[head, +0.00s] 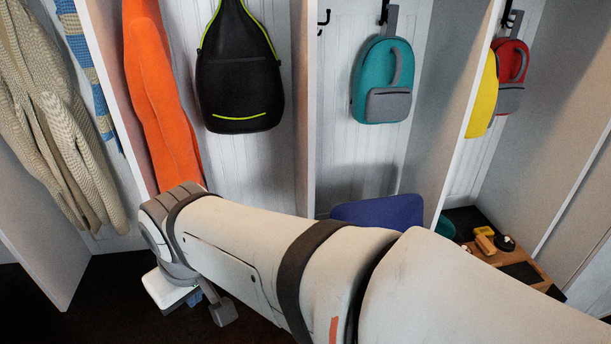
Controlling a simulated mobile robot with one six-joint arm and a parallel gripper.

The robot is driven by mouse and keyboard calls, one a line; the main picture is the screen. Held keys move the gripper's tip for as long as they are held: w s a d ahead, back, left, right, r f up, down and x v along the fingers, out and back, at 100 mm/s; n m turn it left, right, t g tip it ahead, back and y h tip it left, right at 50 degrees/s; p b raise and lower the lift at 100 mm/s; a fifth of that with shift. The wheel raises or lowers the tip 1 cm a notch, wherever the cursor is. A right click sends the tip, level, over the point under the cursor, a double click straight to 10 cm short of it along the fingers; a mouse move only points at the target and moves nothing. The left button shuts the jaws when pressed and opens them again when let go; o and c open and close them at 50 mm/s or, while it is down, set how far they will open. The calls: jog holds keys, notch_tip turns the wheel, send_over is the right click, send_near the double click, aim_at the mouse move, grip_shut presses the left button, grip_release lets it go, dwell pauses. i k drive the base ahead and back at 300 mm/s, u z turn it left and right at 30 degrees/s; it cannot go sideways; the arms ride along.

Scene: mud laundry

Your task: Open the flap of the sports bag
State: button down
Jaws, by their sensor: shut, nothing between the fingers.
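A dark blue, smooth-topped shape (382,210) sits low in the middle cubby, mostly hidden behind my arm. It may be the sports bag or its flap, but I cannot tell. A black bag with lime-green trim (240,75) hangs in the cubby to its left; its narrow top and wide bottom look like a racket bag. My gripper (222,312) is at the lower left, pointing down over the dark floor, partly hidden by my wrist. It is shut and empty, well left of the blue shape.
A teal backpack (383,85) hangs above the blue shape. Red (511,75) and yellow (484,97) items hang to the right, above a wooden tray (535,277) with small items. An orange garment (160,90) and a beige knit (55,120) hang left. White dividers (305,100) separate the cubbies.

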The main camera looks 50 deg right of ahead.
aim_at(400, 213)
jog(key=u, duration=0.25)
jog(key=k, duration=1.1)
jog(key=z, duration=1.4)
jog(key=i, duration=1)
jog(key=z, duration=0.1)
